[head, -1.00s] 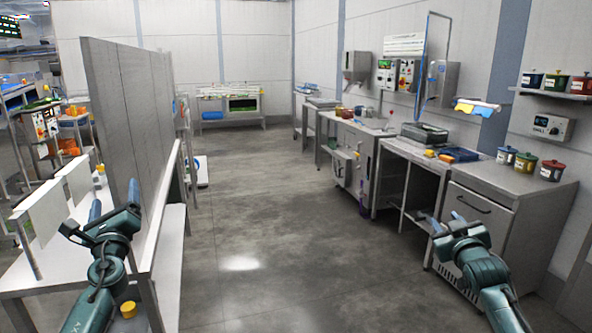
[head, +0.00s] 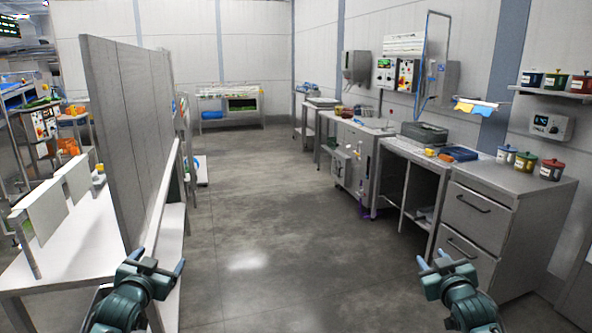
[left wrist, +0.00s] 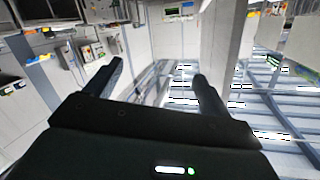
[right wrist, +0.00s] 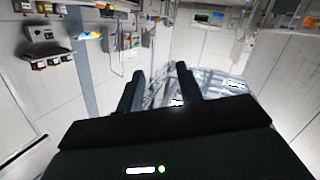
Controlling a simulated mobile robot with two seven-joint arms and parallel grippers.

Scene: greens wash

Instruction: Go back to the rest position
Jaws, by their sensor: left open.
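My left gripper (head: 158,260) is low in the head view, in front of the end of the white bench. Its two fingers stand wide apart with nothing between them, as the left wrist view (left wrist: 157,75) shows. My right gripper (head: 431,258) is low at the right of the head view, over the floor in front of the drawer cabinet. In the right wrist view (right wrist: 159,72) its fingers are apart by a narrower gap, with nothing between them. Both grippers hang free and touch nothing that I can see.
A white bench (head: 85,245) with a tall grey partition (head: 125,130) is at left. A steel drawer cabinet (head: 480,230) with several lidded pots on top is at right, beside a counter (head: 405,150). The grey floor (head: 270,210) between them is clear.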

